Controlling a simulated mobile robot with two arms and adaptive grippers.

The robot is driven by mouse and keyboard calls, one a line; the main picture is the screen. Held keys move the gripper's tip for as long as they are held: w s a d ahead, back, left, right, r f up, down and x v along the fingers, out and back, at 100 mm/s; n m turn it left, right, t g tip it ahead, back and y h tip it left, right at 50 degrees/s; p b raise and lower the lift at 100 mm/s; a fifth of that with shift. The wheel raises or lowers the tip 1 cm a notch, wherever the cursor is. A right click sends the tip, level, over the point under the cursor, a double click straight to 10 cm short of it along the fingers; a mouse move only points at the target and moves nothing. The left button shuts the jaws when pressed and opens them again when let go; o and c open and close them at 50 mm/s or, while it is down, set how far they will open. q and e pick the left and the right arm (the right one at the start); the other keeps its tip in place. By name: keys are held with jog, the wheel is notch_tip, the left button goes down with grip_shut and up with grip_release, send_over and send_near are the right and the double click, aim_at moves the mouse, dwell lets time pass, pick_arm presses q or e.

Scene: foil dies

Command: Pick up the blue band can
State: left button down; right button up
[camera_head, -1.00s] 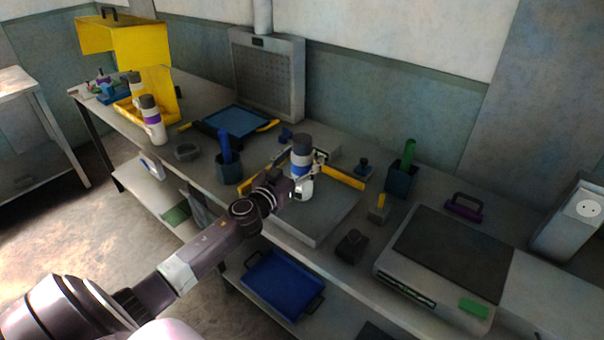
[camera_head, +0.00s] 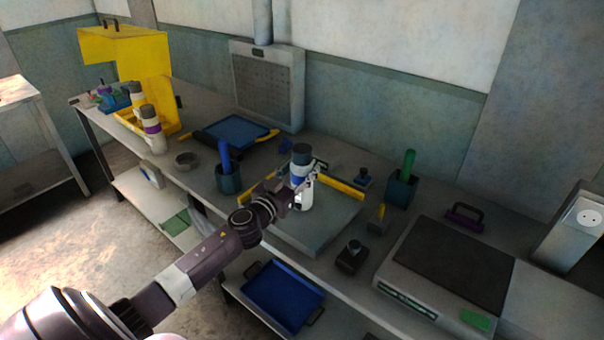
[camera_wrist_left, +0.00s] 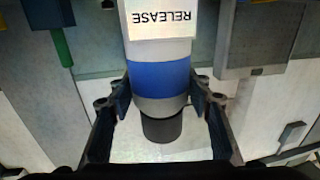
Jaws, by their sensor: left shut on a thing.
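The blue band can (camera_head: 302,172) is white with a blue band and a dark cap. It stands upright over the grey slab at the middle of the bench. My left gripper (camera_head: 305,181) is shut on it around its side. In the left wrist view the can (camera_wrist_left: 160,76) appears upside down, with a RELEASE label and the left gripper's fingers (camera_wrist_left: 160,100) on both sides near the band. I cannot tell whether its base touches the slab. My right gripper is not in view.
The grey slab (camera_head: 318,234) has yellow bars at its back. A blue cup (camera_head: 229,180) is to its left, a dark block (camera_head: 352,257) to its right. A purple band can (camera_head: 152,134) stands farther left by a yellow stand (camera_head: 155,85). A scale (camera_head: 450,265) is at right.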

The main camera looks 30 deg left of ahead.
aim_at(297, 159)
pick_arm(q)
notch_tip(297, 159, up, 8)
jog(key=shift+p, duration=0.8)
notch_tip(297, 159, up, 12)
notch_tip(297, 159, down, 15)
jog(key=b, duration=1)
jog(key=shift+f, duration=2.45)
